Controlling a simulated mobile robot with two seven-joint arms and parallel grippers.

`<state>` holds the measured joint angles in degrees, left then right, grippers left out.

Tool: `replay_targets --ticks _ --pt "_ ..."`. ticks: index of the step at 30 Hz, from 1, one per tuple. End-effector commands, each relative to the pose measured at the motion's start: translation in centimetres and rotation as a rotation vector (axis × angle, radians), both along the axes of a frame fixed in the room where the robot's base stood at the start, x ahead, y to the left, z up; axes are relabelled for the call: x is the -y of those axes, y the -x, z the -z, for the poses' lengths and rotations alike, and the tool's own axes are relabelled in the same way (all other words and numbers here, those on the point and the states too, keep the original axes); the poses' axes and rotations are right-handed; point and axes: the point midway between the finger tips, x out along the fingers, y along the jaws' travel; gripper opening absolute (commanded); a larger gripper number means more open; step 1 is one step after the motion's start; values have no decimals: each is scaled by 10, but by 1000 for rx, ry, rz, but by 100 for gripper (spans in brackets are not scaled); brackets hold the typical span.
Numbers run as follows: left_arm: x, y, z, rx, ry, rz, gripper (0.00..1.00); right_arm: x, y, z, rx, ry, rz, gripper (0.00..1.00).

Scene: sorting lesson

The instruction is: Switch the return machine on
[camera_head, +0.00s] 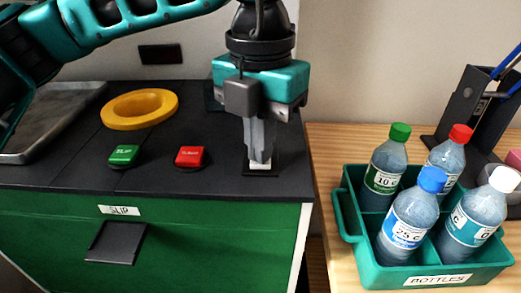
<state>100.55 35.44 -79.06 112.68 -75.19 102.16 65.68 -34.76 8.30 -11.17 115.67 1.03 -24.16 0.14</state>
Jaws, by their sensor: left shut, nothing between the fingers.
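The return machine has a black top (60,172) and a green front (190,245). Near the right end of its top, a small white rocker-like part (260,165) sits on a dark plate. My left gripper (260,157) points straight down over this part with its fingers shut and empty. The fingertips are at or just above it; I cannot tell whether they touch, and they hide part of it. I cannot tell which way the part is set. A green button (124,155) and a red button (190,156) stand to the left. My right gripper is not in view.
A yellow ring (140,108) lies on the machine's top, with a grey metal tray (45,125) at far left. A slip outlet (116,243) juts from the front. On the wooden table right, a green crate (348,215) holds several bottles; a dark pen holder (468,105) stands behind.

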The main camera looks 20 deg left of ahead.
Motion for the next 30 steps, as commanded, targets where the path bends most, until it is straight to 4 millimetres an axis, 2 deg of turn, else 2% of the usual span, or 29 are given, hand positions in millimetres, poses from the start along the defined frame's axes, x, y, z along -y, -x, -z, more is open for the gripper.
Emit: replay_targets --ticks 11,30 --pt "0 0 1 -3 -1 0 0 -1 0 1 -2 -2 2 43" --pt "0 0 -51 0 -1 0 0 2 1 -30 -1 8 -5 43"
